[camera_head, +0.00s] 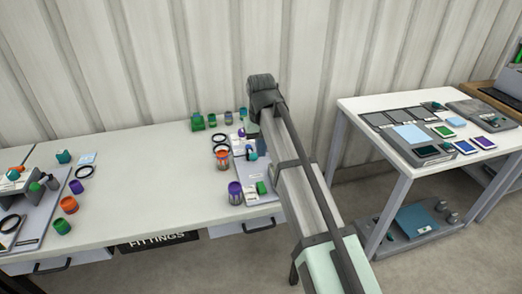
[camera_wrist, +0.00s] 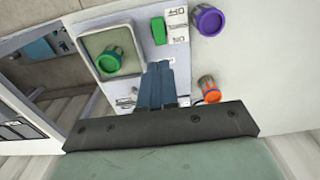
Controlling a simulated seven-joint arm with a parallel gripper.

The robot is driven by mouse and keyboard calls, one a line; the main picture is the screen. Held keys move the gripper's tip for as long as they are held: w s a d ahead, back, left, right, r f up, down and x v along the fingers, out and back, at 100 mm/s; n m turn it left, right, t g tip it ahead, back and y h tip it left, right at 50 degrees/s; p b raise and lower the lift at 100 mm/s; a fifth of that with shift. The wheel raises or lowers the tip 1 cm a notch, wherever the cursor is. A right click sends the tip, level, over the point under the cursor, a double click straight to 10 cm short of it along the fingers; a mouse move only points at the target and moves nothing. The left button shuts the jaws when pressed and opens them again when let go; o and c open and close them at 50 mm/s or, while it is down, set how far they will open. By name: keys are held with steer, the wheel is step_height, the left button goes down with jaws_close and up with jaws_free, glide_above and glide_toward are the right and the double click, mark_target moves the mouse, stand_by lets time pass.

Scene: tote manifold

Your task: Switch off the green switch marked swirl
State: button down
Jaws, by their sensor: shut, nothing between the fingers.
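A green switch (camera_wrist: 158,30) sits on a light grey panel (camera_wrist: 139,17) in the wrist view, beside a white label (camera_wrist: 177,24) with upside-down lettering that seems to include OFF. I cannot make out a swirl mark. In the head view a green block (camera_head: 261,188), apparently this switch, is on the panel at the table's right end. My gripper (camera_wrist: 158,66) is shut and empty. Its blue fingertips point toward the panel and appear just short of the switch in the picture; I see no clear contact. In the head view my arm hides part of the panel.
A green round part (camera_wrist: 110,61) sits in a framed recess left of the fingers. A purple cup-like part (camera_wrist: 207,20) and an orange one (camera_wrist: 208,88) stand to the right. Black rings (camera_head: 221,139) and small fittings (camera_head: 197,122) lie near the panel. The table's middle is clear.

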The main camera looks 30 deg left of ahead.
mark_target(261, 184)
steer(key=shift+w+a, duration=0.4)
steer(key=shift+w, duration=0.2)
steer(key=shift+f, duration=0.1)
step_height(261, 184, down, 14)
steer(key=shift+r, duration=0.1)
stand_by(0.6)
steer(key=shift+a+f, duration=0.1)
steer(key=shift+f, duration=0.15)
stand_by(0.3)
